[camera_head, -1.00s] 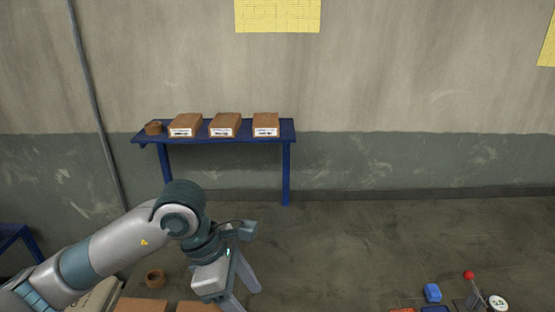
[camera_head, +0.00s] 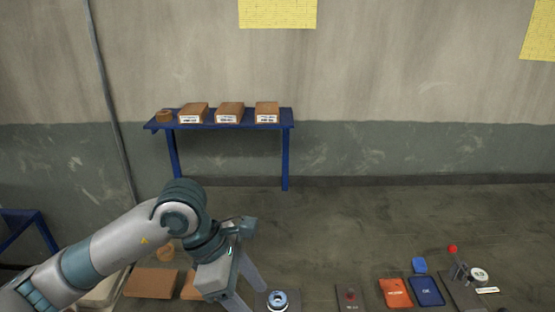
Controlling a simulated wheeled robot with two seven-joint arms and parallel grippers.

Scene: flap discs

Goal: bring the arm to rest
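My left arm comes in from the lower left, and its gripper (camera_head: 252,296) points down over the near work area. Its two fingers are spread apart with nothing seen between them, though the lower tips come close to the bottom edge of the picture. My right arm and gripper are not in view.
Cardboard pieces (camera_head: 150,283) lie left. A blue shelf (camera_head: 221,126) holding boxes stands behind.

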